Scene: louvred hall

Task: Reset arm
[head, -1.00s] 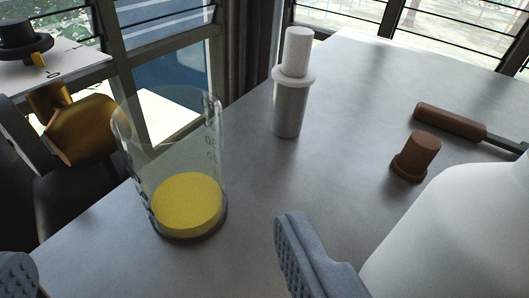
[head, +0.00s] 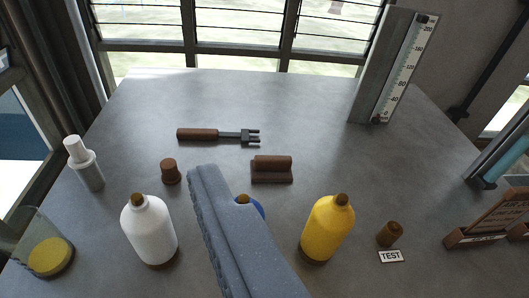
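One blue-grey finger of my gripper (head: 238,235) reaches up into the lower middle of the head view, over the table (head: 310,105). Its ridged inner edge faces left with nothing against it. The other finger is out of the frame, and I see nothing held. The finger hides most of a blue object with a brown top (head: 255,204). A white bottle (head: 148,230) stands left of the finger, and a yellow bottle (head: 328,228) stands right of it.
A glass beaker with yellow contents (head: 48,256), a white-topped cylinder (head: 88,168) and a brown stopper (head: 170,171) are left. A brown-handled tool (head: 215,136) and brown block (head: 271,169) lie beyond. A thermometer board (head: 392,75), TEST label (head: 391,256) and sign (head: 490,220) are right.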

